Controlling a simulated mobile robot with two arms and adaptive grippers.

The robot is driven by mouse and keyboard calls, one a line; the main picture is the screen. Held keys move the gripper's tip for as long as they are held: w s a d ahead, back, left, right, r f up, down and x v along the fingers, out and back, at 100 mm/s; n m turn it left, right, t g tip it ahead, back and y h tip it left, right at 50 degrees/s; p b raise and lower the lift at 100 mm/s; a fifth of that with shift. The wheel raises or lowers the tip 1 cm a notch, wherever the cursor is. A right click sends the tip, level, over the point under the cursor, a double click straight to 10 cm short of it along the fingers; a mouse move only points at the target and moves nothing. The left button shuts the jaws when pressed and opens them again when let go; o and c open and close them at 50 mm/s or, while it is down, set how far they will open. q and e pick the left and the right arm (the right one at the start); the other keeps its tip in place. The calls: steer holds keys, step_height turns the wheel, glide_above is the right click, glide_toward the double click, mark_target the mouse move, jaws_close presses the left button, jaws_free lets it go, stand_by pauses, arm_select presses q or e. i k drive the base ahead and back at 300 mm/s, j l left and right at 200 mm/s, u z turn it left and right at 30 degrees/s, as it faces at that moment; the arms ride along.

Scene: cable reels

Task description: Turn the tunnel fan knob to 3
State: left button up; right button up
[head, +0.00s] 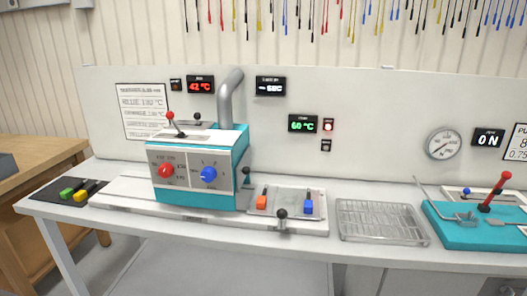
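A teal and grey box machine (200,165) with a bent grey pipe (229,95) on top stands on the bench left of centre. Its grey front panel carries a red knob (166,171) on the left and a blue knob (208,174) on the right. The marks around the red knob look like temperatures. The marks around the blue knob look like single digits, too small to read, so its setting is unclear. I cannot read a fan label on either knob. Neither of my grippers is in view.
On the white bench are a slide plate (315,203) with orange and blue handles, a wire rack (380,221) and a teal lever press (470,232). A dark mat (50,192) lies at the left end. Lit displays (303,124) hang behind.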

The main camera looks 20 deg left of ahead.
mark_target(208, 176)
steer(key=u, duration=1.2)
